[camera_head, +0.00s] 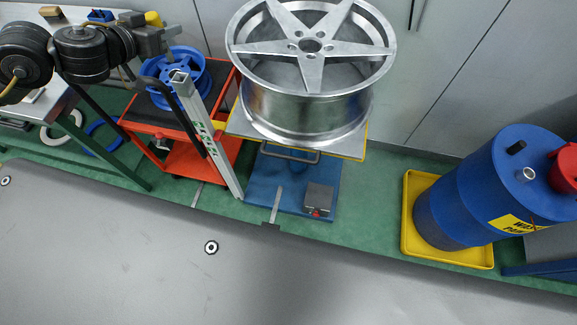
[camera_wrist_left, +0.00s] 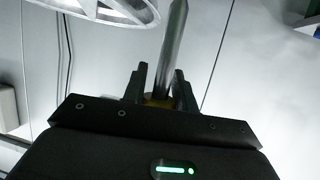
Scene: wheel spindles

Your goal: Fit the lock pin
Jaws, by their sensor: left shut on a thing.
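My left gripper (camera_head: 168,40) is at the upper left of the head view, above the blue wheel and left of the large silver wheel. In the left wrist view its two dark fingers (camera_wrist_left: 160,84) are shut on a slim bare-metal pin (camera_wrist_left: 173,45). The pin points up and away from the fingers, with a yellow part (camera_wrist_left: 157,102) at its base. I take this to be the lock pin. The pin cannot be made out clearly in the head view. The silver five-spoke wheel (camera_head: 311,46) lies face up; its rim also shows in the wrist view (camera_wrist_left: 128,12). My right gripper is not in view.
The silver wheel rests on a yellow-edged platform (camera_head: 352,150) over a blue base (camera_head: 262,186). A blue wheel (camera_head: 158,72) sits on a red cart (camera_head: 222,152) beside a slanted silver post (camera_head: 205,130). A blue drum (camera_head: 490,195) stands in a yellow tray (camera_head: 412,222).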

